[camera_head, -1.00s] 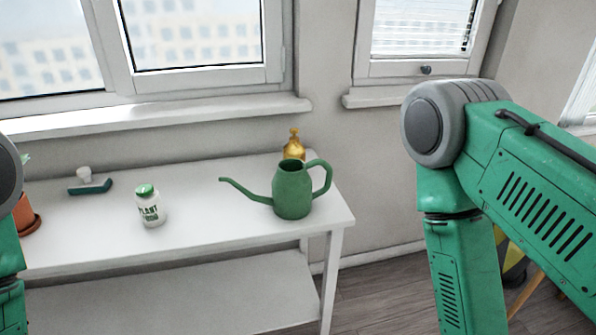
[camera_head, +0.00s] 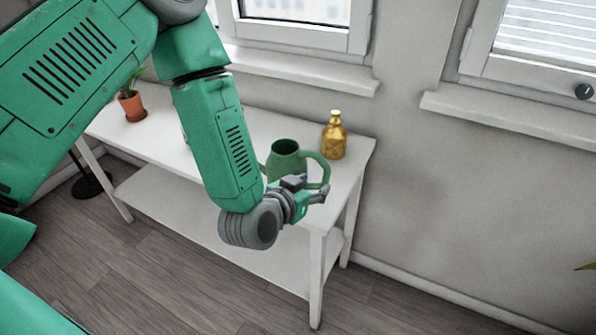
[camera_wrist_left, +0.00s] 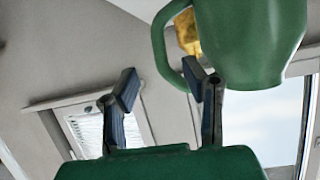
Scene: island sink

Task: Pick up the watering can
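The green watering can (camera_head: 285,160) stands on the white table near its right end. Its curved handle is on the right, and its spout is hidden behind my left arm. My left gripper (camera_head: 308,190) is in front of the can, close to the handle. In the left wrist view, the can (camera_wrist_left: 250,40) fills the upper right, with its handle reaching towards the space between my gripper fingers (camera_wrist_left: 162,85). The fingers are apart and not closed on it; I cannot tell whether one touches the handle. My right gripper is not in view.
The white table (camera_head: 262,120) has a lower shelf and stands below the windows. A gold bottle (camera_head: 334,138) stands just behind the can. A potted plant (camera_head: 131,105) is at the table's far left. The floor in front is clear.

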